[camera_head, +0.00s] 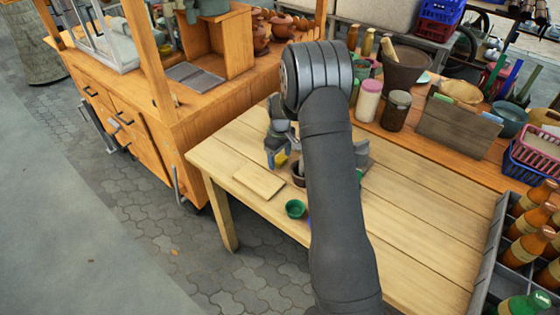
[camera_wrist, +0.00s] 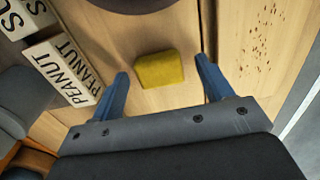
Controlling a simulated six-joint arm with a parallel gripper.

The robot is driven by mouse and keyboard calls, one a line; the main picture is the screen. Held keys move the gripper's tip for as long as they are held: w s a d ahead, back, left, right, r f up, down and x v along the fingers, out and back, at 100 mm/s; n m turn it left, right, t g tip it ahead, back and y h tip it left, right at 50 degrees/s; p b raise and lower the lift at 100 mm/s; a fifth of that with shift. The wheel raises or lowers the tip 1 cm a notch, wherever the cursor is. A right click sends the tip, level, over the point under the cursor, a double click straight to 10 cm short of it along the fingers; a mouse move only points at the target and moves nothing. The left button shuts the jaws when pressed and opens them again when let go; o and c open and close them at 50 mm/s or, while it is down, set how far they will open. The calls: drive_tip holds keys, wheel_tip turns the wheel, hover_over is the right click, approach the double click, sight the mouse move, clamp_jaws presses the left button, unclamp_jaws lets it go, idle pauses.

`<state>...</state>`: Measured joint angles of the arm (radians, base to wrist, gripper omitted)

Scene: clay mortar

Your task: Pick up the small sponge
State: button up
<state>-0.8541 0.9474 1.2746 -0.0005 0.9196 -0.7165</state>
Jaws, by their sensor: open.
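The small yellow sponge (camera_wrist: 160,70) lies on the light wooden table, in the upper middle of the wrist view. My gripper (camera_wrist: 162,78) is open, with one blue finger on each side of the sponge in the picture and gaps on both sides. Whether the fingers are down at the sponge's height I cannot tell. In the head view my gripper (camera_head: 278,158) is over the table's far left part, and a small yellow patch of the sponge (camera_head: 281,159) shows by its fingers. My arm hides part of the table there.
A wooden board (camera_head: 258,181) and a green cup (camera_head: 295,209) are near the gripper. A dark bowl (camera_head: 299,174) is partly hidden by my arm. Blocks lettered PEANUT (camera_wrist: 58,70) lie left of the sponge. A bottle crate (camera_head: 487,262) stands at right. The table's front middle is clear.

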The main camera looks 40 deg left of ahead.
sight(280, 158)
drive_tip(key=shift+c, duration=0.2)
drive_tip(key=c, duration=1)
drive_tip(key=shift+r, duration=0.1)
wheel_tip(280, 158, up, 10)
